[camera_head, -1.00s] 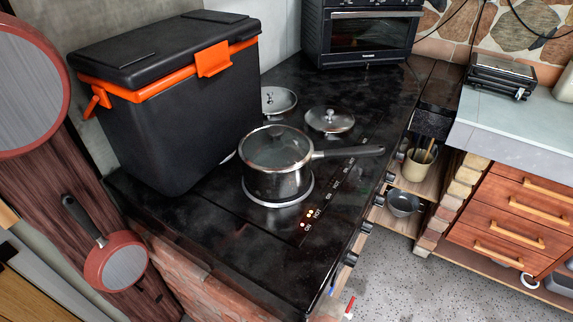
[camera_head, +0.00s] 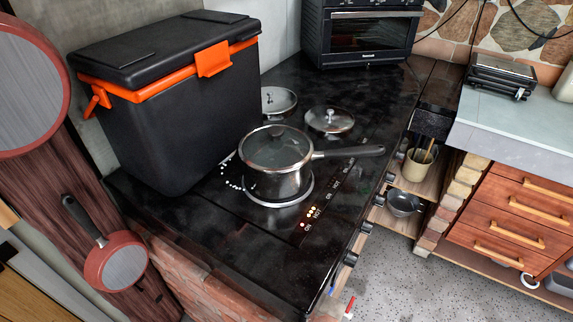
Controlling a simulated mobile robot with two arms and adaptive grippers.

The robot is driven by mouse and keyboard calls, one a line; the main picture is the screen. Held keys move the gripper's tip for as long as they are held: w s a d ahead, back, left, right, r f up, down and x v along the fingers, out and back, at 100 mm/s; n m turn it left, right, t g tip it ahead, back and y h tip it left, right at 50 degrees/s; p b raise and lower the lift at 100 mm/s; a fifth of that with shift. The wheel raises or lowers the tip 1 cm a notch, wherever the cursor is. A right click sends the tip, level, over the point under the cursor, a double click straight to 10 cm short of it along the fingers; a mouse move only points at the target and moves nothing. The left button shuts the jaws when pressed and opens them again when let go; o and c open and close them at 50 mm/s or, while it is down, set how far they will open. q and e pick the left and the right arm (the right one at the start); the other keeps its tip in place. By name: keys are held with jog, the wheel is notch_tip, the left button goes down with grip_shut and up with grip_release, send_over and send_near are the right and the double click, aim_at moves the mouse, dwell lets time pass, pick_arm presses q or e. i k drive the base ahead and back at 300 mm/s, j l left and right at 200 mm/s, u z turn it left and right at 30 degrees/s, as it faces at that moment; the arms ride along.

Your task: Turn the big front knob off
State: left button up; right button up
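The black cooktop (camera_head: 270,245) runs from the front to the back of the view. Several dark knobs line its right edge. The nearest knob (camera_head: 350,258) is at the front right corner, with another knob (camera_head: 366,227) behind it. Nothing touches them. I cannot read their turn angle. A lidded steel pot (camera_head: 277,178) stands on the front burner (camera_head: 278,203), its handle pointing right. Small lit indicators (camera_head: 312,212) show on the cooktop right of the pot. Neither of my grippers is in view.
A large black cooler box (camera_head: 180,120) with orange latches stands on the cooktop's left. Two lids (camera_head: 330,119) lie behind the pot. A toaster oven (camera_head: 362,35) is at the back. Open floor (camera_head: 400,280) lies right of the knobs, before wooden drawers (camera_head: 510,215).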

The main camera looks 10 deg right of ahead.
aim_at(352, 259)
jog(key=k+z, duration=0.2)
jog(key=z, duration=0.15)
jog(key=k+l+z, duration=0.1)
jog(key=z, duration=0.3)
